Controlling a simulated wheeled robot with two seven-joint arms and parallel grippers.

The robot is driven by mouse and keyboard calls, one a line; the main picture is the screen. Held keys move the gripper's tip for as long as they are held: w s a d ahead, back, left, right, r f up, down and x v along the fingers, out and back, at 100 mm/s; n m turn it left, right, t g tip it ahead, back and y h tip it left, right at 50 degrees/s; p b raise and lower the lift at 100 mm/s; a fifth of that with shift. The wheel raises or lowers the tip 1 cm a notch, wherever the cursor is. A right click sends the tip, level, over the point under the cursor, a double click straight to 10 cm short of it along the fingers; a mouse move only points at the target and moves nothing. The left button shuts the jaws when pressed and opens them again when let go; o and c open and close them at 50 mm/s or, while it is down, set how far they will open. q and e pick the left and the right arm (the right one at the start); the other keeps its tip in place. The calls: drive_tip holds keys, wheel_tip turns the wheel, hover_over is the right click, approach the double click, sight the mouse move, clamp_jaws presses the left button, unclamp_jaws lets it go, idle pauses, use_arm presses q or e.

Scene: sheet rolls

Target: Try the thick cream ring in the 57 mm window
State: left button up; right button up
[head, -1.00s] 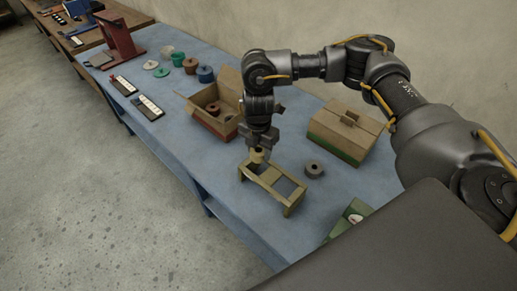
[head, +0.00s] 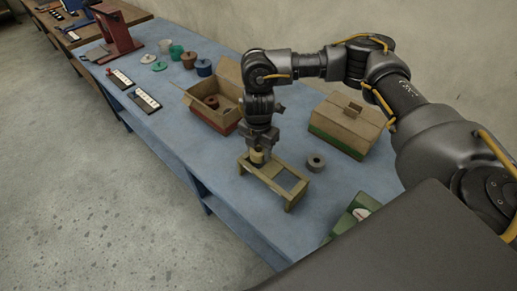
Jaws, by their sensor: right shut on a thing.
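My right gripper (head: 257,151) is shut on the cream ring (head: 257,157), which shows just under its fingers. The ring is at the far left end of the wooden window stand (head: 289,196), over or in the opening there. I cannot tell how deep it sits, as the gripper and the frame hide part of it. The stand's other window, nearer to me, is empty and shows the blue table through it. Window size marks are too small to read. My left gripper is not in view.
A grey ring (head: 316,162) lies right of the stand. An open carton (head: 216,98) with a reddish ring inside stands behind it. A closed carton (head: 345,127) stands at right, a green box (head: 352,214) at the near edge. Several coloured rolls (head: 189,60) stand farther back. Blue table (head: 185,135) is clear at left.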

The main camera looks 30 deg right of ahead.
drive_tip(key=shift+f, duration=0.3)
drive_tip(key=shift+f+p, duration=0.2)
drive_tip(key=shift+p, duration=0.2)
idle(1.4)
drive_tip(key=o, duration=1.6)
drive_tip(key=shift+c, duration=0.2)
drive_tip(key=shift+r+p, duration=3.55)
drive_tip(key=shift+p, duration=0.25)
